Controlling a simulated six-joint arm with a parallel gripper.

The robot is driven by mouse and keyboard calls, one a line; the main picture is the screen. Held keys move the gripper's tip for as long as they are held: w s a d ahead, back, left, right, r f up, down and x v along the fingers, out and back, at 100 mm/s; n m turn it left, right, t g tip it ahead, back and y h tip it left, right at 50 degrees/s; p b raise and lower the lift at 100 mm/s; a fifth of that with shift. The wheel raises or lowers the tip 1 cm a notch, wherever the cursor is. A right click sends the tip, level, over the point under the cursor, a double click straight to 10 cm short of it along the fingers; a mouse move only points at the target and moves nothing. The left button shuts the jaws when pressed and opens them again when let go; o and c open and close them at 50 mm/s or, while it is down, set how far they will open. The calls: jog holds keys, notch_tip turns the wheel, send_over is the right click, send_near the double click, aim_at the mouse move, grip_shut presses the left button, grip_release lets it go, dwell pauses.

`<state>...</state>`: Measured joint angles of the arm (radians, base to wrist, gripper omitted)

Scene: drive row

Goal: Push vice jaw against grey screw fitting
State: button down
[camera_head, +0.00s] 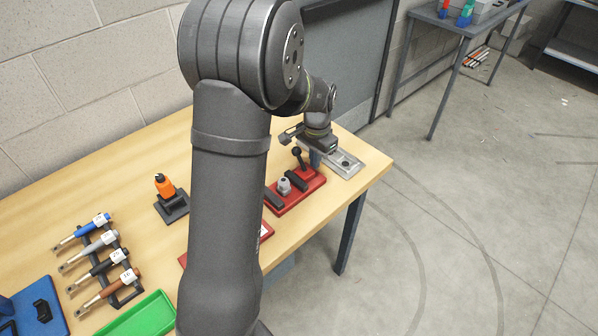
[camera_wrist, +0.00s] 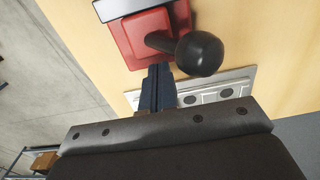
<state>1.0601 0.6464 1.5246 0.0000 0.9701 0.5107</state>
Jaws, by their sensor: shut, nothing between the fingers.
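The red vice (camera_head: 292,203) lies near the right end of the bench. The grey screw fitting (camera_head: 284,186) stands upright on it between two dark jaw bars. The movable vice jaw (camera_head: 296,181) is the right bar, with a red block behind it; its block (camera_wrist: 138,36) shows in the wrist view. A lever with a black ball knob (camera_wrist: 199,53) rises from that block. I cannot tell whether the jaw touches the fitting. My gripper (camera_head: 315,164) is shut and empty, pointing down behind the block. Its fingertips (camera_wrist: 158,72) are close to the block's edge; contact is unclear.
A silver plate (camera_head: 350,165) lies just right of my gripper. An orange-topped tool (camera_head: 165,186) on a dark base, a rack of several handled tools (camera_head: 103,262) and a green tray (camera_head: 140,316) are on the left. The bench's right edge is close.

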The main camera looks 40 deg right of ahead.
aim_at(304, 169)
jog(key=shift+f, duration=0.1)
dwell(0.3)
jog(key=shift+a, duration=2.15)
jog(key=shift+d, duration=0.1)
jog(key=shift+d, duration=0.5)
notch_tip(304, 169, up, 10)
notch_tip(304, 169, down, 10)
dwell(0.5)
